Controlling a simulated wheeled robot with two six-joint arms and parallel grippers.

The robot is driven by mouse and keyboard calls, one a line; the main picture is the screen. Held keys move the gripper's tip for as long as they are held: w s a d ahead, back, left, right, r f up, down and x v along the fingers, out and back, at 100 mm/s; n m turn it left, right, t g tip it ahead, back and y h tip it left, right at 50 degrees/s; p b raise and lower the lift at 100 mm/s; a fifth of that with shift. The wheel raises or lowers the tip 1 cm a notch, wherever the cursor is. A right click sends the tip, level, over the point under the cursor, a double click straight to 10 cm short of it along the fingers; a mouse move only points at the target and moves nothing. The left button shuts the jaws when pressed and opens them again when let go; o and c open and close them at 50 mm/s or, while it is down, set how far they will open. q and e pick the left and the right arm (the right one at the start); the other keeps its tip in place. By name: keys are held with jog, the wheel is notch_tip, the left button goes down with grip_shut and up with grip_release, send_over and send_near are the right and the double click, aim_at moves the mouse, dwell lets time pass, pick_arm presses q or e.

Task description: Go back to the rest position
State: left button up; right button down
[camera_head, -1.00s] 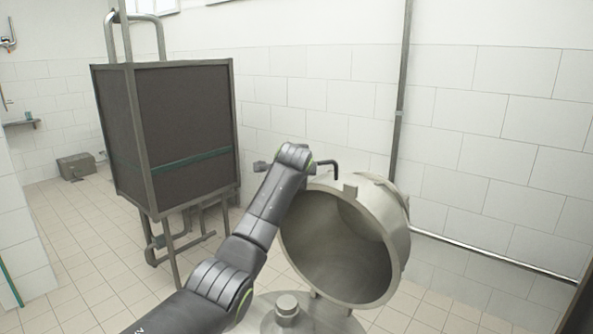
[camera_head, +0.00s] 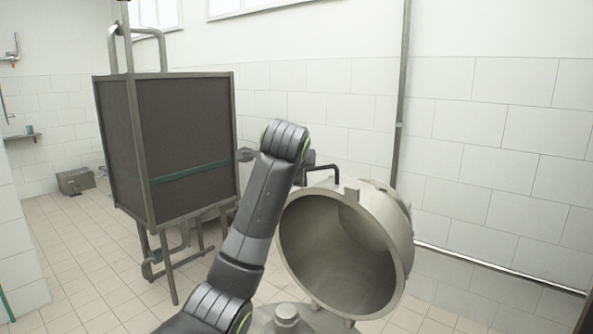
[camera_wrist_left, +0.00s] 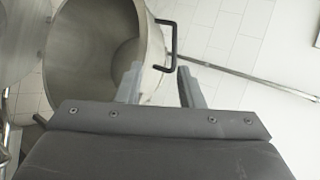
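My left arm (camera_head: 262,205) rises from the bottom in the head view, its wrist beside the open lid. The left gripper's fingers are hidden behind it there. In the left wrist view the left gripper (camera_wrist_left: 160,86) is open, its two grey fingers apart. The black lid handle (camera_wrist_left: 172,45) shows just past the fingertips; I cannot tell whether it touches them. The round metal lid (camera_head: 403,225) stands tipped open, its hollow side toward me. It also shows in the left wrist view (camera_wrist_left: 75,45). My right gripper is in neither view.
A dark framed panel unit (camera_head: 185,150) on metal legs stands to the left. The metal vessel top (camera_head: 300,318) is low in the middle. A tiled wall (camera_head: 490,140) with a vertical pipe (camera_head: 402,100) is behind.

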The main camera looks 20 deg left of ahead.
pick_arm(q)
jog(key=s+a+f+n+g, duration=0.15)
jog(key=s+f, duration=0.35)
jog(key=f, duration=0.7)
jog(key=s+a+f+n+g, duration=0.1)
jog(key=s+a+f+n, duration=0.2)
jog(key=s+f, duration=0.55)
jog(key=s+a+f+n+g, duration=0.2)
jog(key=s+a+f+n, duration=0.1)
jog(key=f, duration=1.1)
jog(key=s+a+f+n+g, duration=0.1)
jog(key=s+f+n, duration=0.25)
jog(key=s, duration=0.75)
jog(key=s+a+f+n+g, duration=0.15)
jog(key=s+f, duration=0.35)
jog(key=s, duration=0.7)
jog(key=s+f+n+g, duration=0.1)
jog(key=s+f+n, duration=0.3)
jog(key=s, duration=0.7)
notch_tip(320, 180, down, 26)
jog(key=a+g+b, duration=0.2)
jog(key=s+d+f+g+h+b, duration=0.1)
jog(key=s+f, duration=1.4)
jog(key=f, duration=0.2)
jog(key=shift+s+d+f, duration=0.2)
jog(key=shift+s+d, duration=0.05)
jog(key=shift+s, duration=0.05)
